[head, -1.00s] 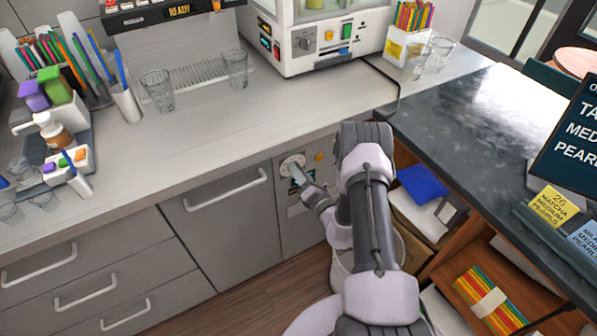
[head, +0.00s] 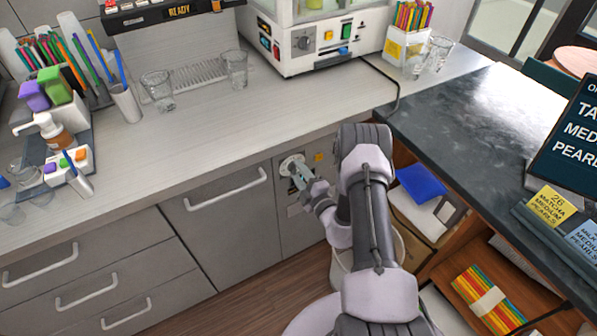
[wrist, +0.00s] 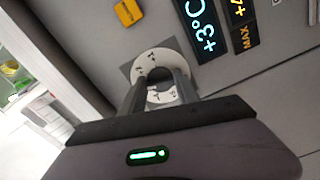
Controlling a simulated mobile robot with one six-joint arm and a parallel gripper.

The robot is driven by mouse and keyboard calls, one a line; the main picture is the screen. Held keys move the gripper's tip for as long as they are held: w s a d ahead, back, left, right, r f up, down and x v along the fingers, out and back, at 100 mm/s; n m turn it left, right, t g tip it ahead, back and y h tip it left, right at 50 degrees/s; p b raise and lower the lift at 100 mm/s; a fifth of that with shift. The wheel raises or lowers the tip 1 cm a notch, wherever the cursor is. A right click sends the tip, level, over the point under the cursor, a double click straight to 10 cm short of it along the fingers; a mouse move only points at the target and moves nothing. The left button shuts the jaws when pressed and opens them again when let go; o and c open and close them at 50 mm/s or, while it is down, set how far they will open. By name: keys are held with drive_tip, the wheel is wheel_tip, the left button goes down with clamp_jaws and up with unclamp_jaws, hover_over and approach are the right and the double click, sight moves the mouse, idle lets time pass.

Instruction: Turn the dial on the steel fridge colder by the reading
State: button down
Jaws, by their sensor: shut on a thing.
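The steel fridge front (head: 289,234) stands under the counter, left of my arm. Its white round dial (head: 292,164) is near the top of the panel and also shows in the wrist view (wrist: 152,55). My gripper (head: 303,178) reaches the dial, and its two fingers (wrist: 160,80) are shut on the dial's knob, which they mostly hide. The display (wrist: 205,28) beside the dial reads +3°C in cyan. A second display (wrist: 242,15) next to it has amber figures, partly cut off, and the word MAX.
An orange-yellow tag or button (wrist: 128,12) sits on the panel near the dial. A handled grey door (head: 225,225) is left of the fridge panel. The counter edge overhangs above. A white bin (head: 345,270) stands behind my arm, beside open shelves.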

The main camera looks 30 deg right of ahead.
drive_tip(key=m, duration=1.2)
drive_tip(key=shift+a+f+m, duration=0.15)
drive_tip(key=shift+m, duration=2.15)
drive_tip(key=c, duration=0.9)
unclamp_jaws()
drive_tip(key=shift+s, duration=0.1)
